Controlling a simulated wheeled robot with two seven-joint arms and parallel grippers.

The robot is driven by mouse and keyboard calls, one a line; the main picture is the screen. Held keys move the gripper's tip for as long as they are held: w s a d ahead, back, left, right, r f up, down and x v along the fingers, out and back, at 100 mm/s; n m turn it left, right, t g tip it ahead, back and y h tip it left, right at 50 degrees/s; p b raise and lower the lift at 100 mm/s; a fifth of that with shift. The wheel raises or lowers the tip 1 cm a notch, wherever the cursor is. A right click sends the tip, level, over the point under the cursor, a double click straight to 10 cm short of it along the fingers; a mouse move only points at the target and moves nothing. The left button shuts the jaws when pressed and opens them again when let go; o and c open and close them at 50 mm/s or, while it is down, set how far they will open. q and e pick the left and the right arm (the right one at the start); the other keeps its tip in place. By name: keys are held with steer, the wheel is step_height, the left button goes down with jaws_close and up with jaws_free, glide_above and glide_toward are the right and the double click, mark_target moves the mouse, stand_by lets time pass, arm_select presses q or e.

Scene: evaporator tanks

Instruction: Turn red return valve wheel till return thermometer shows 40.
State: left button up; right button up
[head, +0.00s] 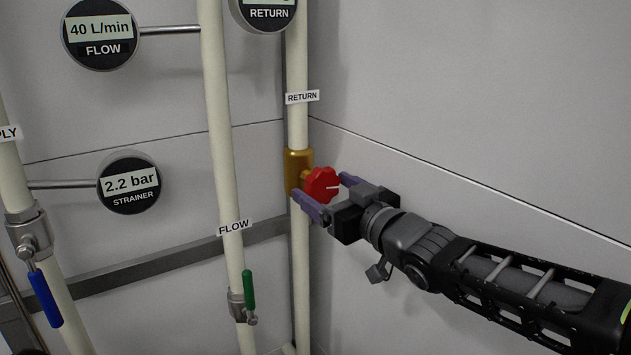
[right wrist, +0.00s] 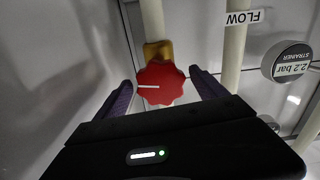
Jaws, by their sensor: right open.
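The red return valve wheel (head: 321,185) sits on a brass valve body (head: 297,168) on the pipe labelled RETURN. My left gripper is not in view.
A flow gauge (head: 100,35) reads 40 L/min and a strainer gauge (head: 129,184) reads 2.2 bar. The FLOW pipe (head: 220,130) with a green lever (head: 248,289) stands left of the return pipe. A blue lever (head: 45,298) is at far left. The right wall is bare.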

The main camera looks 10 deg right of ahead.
mark_target(316, 183)
steer(key=shift+p+x, duration=0.3)
steer(key=shift+x, duration=1.6)
